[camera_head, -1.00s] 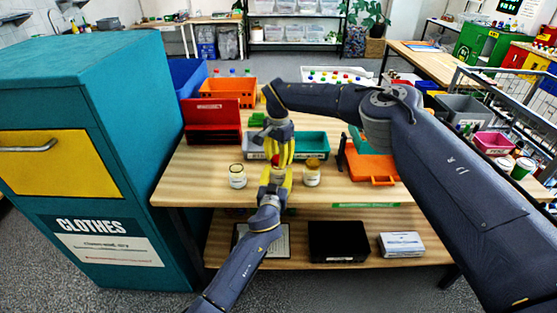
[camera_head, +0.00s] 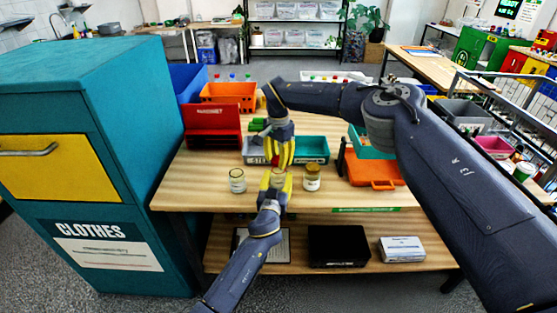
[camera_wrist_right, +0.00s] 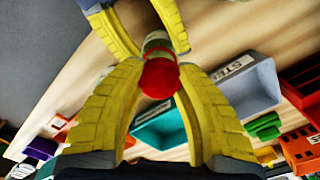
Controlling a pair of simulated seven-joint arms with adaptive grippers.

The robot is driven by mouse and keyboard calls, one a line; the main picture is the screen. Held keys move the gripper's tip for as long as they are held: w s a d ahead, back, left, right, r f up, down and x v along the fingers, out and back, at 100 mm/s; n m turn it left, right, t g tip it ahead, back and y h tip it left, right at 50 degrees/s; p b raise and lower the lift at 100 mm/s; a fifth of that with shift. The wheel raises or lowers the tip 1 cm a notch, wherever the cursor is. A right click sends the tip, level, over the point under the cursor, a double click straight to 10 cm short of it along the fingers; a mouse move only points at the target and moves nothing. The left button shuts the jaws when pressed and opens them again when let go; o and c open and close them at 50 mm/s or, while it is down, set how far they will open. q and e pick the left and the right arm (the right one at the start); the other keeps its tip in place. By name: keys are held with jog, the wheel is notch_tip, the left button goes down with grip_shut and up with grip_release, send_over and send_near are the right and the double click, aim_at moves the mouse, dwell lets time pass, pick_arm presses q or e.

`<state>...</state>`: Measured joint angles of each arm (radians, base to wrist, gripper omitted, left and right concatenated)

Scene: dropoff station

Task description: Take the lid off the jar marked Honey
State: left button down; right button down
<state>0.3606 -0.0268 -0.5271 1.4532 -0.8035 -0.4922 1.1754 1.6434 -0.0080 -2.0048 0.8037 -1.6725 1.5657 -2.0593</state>
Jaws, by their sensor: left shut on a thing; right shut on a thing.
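My left gripper (camera_head: 276,181) comes up from the front of the table and is shut on a small glass jar (camera_head: 278,178), mostly hidden by the yellow fingers. My right gripper (camera_head: 281,160) reaches down from above and is shut on a red lid (camera_head: 275,161). In the right wrist view the red lid (camera_wrist_right: 160,78) sits between the yellow fingertips. The jar (camera_wrist_right: 158,43) shows beyond it between my left fingers; the lid looks raised off it, though the gap is hard to see. No label on the held jar is readable, so I cannot confirm Honey.
One jar (camera_head: 237,181) stands left of the grippers and another jar (camera_head: 312,178) stands right, both close. Behind are a teal bin (camera_head: 313,150) and a grey bin (camera_head: 253,157). An orange case (camera_head: 372,172) lies right. The front table strip is clear.

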aim_at(278, 159)
jog(key=shift+r, duration=1.95)
pick_arm(q)
jog(key=c, duration=0.6)
grip_release()
